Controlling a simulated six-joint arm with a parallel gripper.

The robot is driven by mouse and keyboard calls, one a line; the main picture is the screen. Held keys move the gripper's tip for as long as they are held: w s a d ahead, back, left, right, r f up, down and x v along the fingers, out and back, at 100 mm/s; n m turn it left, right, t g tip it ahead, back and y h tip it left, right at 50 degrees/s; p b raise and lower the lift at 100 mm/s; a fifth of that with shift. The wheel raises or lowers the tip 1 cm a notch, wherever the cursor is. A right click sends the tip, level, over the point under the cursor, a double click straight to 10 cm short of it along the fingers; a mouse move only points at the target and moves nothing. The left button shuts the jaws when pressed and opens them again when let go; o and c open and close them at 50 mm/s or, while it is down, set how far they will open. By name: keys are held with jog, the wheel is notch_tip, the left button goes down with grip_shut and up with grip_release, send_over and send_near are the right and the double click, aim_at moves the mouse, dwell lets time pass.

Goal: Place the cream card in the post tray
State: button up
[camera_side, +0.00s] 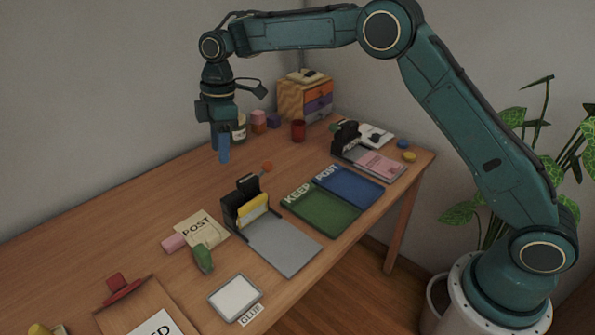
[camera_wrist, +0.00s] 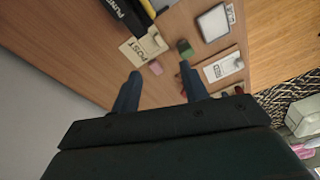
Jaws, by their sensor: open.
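The cream card (camera_side: 202,226), printed POST, lies flat on the wooden table left of the black holder. It also shows in the wrist view (camera_wrist: 135,48), beyond my fingertips. The blue post tray (camera_side: 350,188), labelled POST, lies on the right side of the table and looks empty; I do not see it in the wrist view. My gripper (camera_side: 220,153) is open and empty, above the far side of the table, away from the card. Its two blue fingers (camera_wrist: 160,84) are spread apart in the wrist view.
A green KEEP tray (camera_side: 322,212) adjoins the post tray. A black holder with yellow cards (camera_side: 252,211) and a grey plate (camera_side: 284,247) stand between card and trays. A pink block (camera_side: 174,242) and green object (camera_side: 203,258) sit close to the card. A white pad (camera_side: 235,296) lies nearer.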

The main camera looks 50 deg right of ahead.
aim_at(213, 234)
jog(key=w+a+f+n+g, duration=0.1)
jog(key=a+f+n, duration=0.1)
jog(key=f, duration=0.6)
jog(key=w+a+f+n, duration=0.2)
jog(key=f, duration=0.7)
jog(key=shift+w+a+f+n+g+h, duration=0.2)
jog(key=shift+a+n+g+h, duration=0.1)
jog(key=shift+a+n+g, duration=0.1)
jog(key=shift+f, duration=0.1)
jog(key=shift+s+f, duration=0.1)
jog(key=shift+f, duration=0.4)
jog(key=shift+s+a+f, duration=0.1)
jog(key=shift+s+f, duration=0.05)
jog(key=shift+f, duration=0.85)
jog(key=shift+s+a+f, duration=0.1)
jog(key=shift+s+f, duration=0.05)
jog(key=shift+f, duration=0.9)
jog(key=shift+s+a+f, duration=0.1)
jog(key=shift+s+f, duration=0.05)
jog(key=shift+f, duration=0.85)
grip_shut()
